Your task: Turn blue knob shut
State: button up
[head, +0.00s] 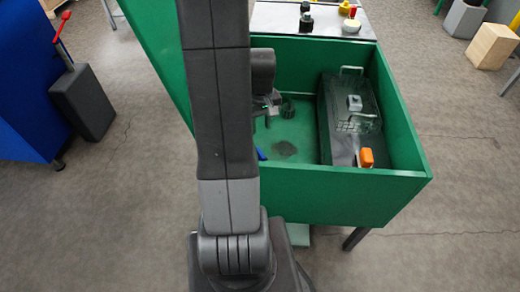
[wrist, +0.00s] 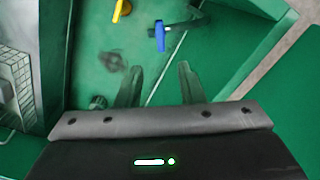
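The blue knob (wrist: 160,36) shows in the upper middle of the wrist view, a blue lever-like piece beside a grey fitting on the green surface. In the head view only a small bit of blue (head: 261,154) shows beside my arm, which hides the rest. My gripper (wrist: 158,84) is open, with its two fingers spread and nothing visible between them. The knob lies beyond the fingertips in the wrist view, apart from them. In the head view my gripper (head: 268,106) is over the green box, partly hidden by my arm.
A green-walled box (head: 340,208) surrounds the work area. Inside at right stands a dark grey unit (head: 345,105) with a wire basket and an orange piece (head: 366,157). A yellow piece (wrist: 120,10) and dark smudge (wrist: 113,62) show in the wrist view.

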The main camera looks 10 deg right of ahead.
aim_at(261, 155)
notch_tip(261, 155, down, 13)
jog(key=shift+s+r, duration=0.1)
dwell(0.4)
jog(key=shift+b, duration=0.3)
grip_shut()
